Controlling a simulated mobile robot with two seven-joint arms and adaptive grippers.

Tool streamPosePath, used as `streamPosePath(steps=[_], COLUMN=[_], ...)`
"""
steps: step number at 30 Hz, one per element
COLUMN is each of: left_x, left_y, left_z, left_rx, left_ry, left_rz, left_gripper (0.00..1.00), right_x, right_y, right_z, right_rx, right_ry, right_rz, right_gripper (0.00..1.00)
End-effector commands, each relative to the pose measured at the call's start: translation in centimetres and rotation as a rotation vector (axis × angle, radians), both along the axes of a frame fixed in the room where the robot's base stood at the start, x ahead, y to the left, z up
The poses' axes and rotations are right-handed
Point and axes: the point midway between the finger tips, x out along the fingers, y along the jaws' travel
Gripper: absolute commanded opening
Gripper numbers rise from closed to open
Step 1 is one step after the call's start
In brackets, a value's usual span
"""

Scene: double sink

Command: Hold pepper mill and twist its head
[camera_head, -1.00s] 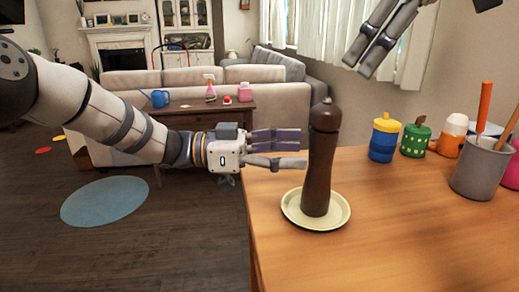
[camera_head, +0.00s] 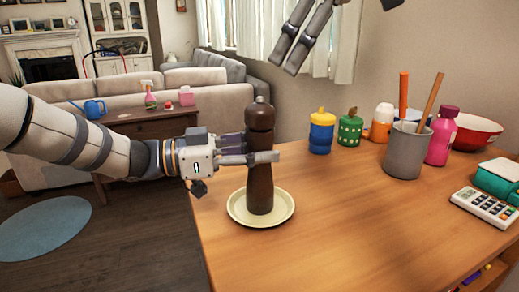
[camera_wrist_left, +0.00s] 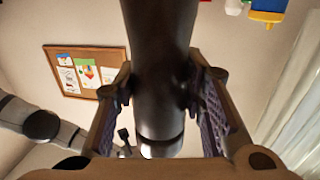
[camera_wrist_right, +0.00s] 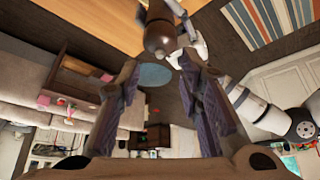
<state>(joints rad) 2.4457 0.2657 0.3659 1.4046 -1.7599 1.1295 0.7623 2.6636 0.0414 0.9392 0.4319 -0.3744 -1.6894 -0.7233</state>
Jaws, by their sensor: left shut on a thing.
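The dark brown pepper mill (camera_head: 260,189) stands upright on a pale saucer (camera_head: 285,212) near the table's left edge. Its rounded head (camera_head: 260,115) with a small knob is free. My left gripper (camera_head: 258,152) comes in from the left and is shut on the mill's body, one finger across its front. In the left wrist view the mill (camera_wrist_left: 160,70) fills the space between the fingers. My right gripper (camera_head: 292,48) hangs above and to the right of the mill, empty. In the right wrist view its fingers (camera_wrist_right: 160,105) are apart, with the mill's head (camera_wrist_right: 160,37) beyond them.
Blue-yellow (camera_head: 321,132), green (camera_head: 350,130) and orange-white (camera_head: 382,122) containers stand behind and right of the mill. A grey utensil pot (camera_head: 406,150), a pink bottle (camera_head: 441,136), a red bowl (camera_head: 476,131) and a calculator (camera_head: 485,206) are farther right. The front tabletop is clear.

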Motion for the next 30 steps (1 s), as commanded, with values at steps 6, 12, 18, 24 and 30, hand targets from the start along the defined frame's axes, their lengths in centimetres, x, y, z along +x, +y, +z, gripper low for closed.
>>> streamPosePath(steps=[6, 12, 18, 24, 30], left_x=[0.0, 0.0, 0.0, 0.0, 0.0], left_y=[0.0, 0.0, 0.0, 0.0, 0.0], left_z=[0.0, 0.0, 0.0, 0.0, 0.0], left_rx=[0.0, 0.0, 0.0, 0.0, 0.0], left_ry=[-0.001, -0.001, -0.001, -0.001, 0.0], left_rz=[0.0, 0.001, 0.0, 0.0, 0.0], left_gripper=[0.06, 0.06, 0.06, 0.06, 0.06], right_x=[0.0, 0.0, 1.1, 0.4, -1.0], right_y=[0.0, 0.0, -0.9, -2.8, -5.4], right_z=[0.0, -0.1, -3.1, -6.1, -8.0], right_rx=[0.0, 0.004, 0.236, 0.713, 0.958], right_ry=[0.0, 0.0, -0.031, -0.199, -0.337], right_rz=[0.0, 0.004, 0.189, 0.277, 0.137], right_gripper=[0.33, 0.47, 0.63, 0.63, 0.63])
